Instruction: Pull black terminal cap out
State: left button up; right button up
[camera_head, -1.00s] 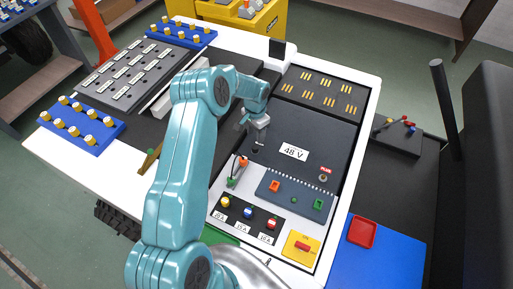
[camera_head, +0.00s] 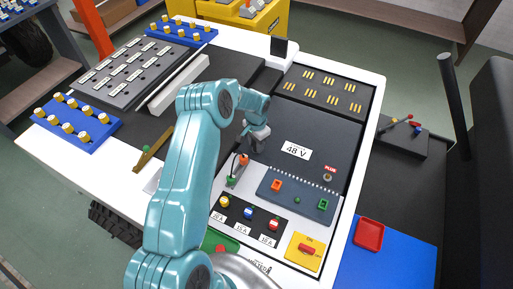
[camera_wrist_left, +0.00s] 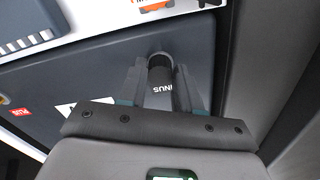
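The black terminal cap (camera_wrist_left: 160,62) shows in the left wrist view as a dark round cylinder by the MINUS label, on the dark 48 V battery panel. My left gripper (camera_wrist_left: 160,75) is over it, one finger on each side. The fingers look apart, with a narrow gap beside the cap; contact is not clear. In the head view my left gripper (camera_head: 257,140) is low over the left part of the 48 V panel (camera_head: 325,135) and hides the cap. My right gripper is not in view.
Near the gripper stand a small lever with a red top (camera_head: 243,160), a blue-grey terminal strip (camera_head: 297,195) and a row of coloured knobs (camera_head: 248,212). The red PLUS terminal label (camera_head: 330,169) is to the right. A red tray (camera_head: 369,235) lies on a blue surface at the right.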

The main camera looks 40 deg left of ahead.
pick_arm(q)
grip_shut()
jog(key=shift+r, duration=0.15)
jog(key=shift+r+p, duration=1.05)
jog(key=shift+r, duration=1.65)
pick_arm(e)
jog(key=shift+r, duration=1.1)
